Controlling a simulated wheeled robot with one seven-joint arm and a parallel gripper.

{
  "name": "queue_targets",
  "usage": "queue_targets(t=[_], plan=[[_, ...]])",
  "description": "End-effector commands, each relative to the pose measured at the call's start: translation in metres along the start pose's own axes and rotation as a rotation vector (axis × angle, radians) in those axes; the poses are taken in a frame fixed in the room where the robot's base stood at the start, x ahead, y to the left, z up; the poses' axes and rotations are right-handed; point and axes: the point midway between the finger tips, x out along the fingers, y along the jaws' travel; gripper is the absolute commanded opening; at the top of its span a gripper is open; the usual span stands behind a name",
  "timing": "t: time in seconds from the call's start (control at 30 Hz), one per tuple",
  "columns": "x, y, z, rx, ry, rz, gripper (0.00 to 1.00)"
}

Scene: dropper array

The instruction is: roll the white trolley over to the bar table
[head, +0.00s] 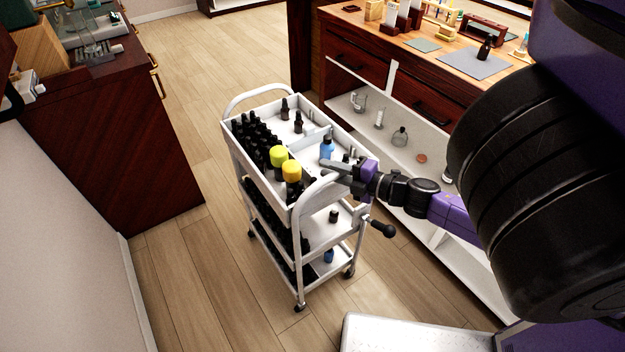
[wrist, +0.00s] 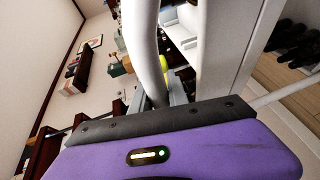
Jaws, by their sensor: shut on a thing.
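The white trolley (head: 263,182) stands upright on the wood floor in the middle of the head view, with three tiers and small castors. Its top tray holds many dark bottles, two yellow-capped bottles (head: 285,163) and a blue bottle (head: 327,147). My gripper (head: 336,168) is shut on the near end handle of the trolley, at its right side. In the wrist view the white handle tube (wrist: 143,50) runs up from between my fingers, whose tips are largely hidden. Two counters are in view; I cannot tell which is the bar table.
A wood-topped counter (head: 455,62) with drawers and open white shelves stands close on the trolley's right. A dark red-brown cabinet (head: 110,150) stands at the left, beside a pale wall (head: 60,230). Clear floor (head: 215,60) runs between them behind the trolley and also at its near left.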

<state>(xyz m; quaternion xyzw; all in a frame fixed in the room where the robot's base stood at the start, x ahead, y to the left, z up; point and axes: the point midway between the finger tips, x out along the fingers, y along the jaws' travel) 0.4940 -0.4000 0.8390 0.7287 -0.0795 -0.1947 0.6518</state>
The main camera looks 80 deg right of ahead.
Motion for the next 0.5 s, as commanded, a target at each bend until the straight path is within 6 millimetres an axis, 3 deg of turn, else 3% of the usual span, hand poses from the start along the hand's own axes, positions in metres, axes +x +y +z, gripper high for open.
queue_targets(t=[0.5], plan=[[-0.038,-0.004,0.094,-0.002,-0.006,-0.004,0.00]])
